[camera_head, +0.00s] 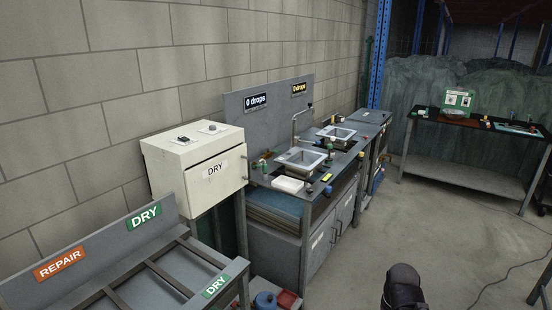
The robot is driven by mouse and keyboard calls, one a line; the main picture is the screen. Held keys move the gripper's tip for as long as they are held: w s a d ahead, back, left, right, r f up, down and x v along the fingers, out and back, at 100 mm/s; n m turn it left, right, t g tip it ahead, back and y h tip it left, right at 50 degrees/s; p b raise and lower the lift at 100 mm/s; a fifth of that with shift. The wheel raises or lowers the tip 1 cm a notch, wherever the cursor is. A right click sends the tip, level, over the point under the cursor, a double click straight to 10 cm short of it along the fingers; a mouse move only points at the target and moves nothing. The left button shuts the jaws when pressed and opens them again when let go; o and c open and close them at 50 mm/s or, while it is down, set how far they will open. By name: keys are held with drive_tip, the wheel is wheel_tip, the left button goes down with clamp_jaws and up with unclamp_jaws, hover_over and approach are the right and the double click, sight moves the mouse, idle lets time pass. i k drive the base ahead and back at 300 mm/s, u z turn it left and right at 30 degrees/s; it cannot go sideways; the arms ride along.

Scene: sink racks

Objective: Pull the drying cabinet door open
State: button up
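The drying cabinet (163,160) is a cream box against the block wall, left of the sink counter. Its front door (228,182) carries a white DRY label (215,168) and looks shut. A small dark handle-like part shows near the door's right edge, too small to make out well. Two small fittings sit on the cabinet's top. I cannot make out my gripper's fingers anywhere in the view. A dark rounded form stands at the bottom edge, right of centre, and I cannot tell what it is.
The sink counter (262,177) with two basins adjoins the cabinet on the right. A grey rack (95,249) with REPAIR and DRY labels stands in front left. A blue container (265,301) is low near the counter. Open concrete floor (455,235) lies right; a cable crosses it.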

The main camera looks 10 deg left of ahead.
sight(208, 184)
drive_tip(key=u, duration=0.3)
drive_tip(key=i, duration=1.3)
drive_tip(key=u, duration=0.25)
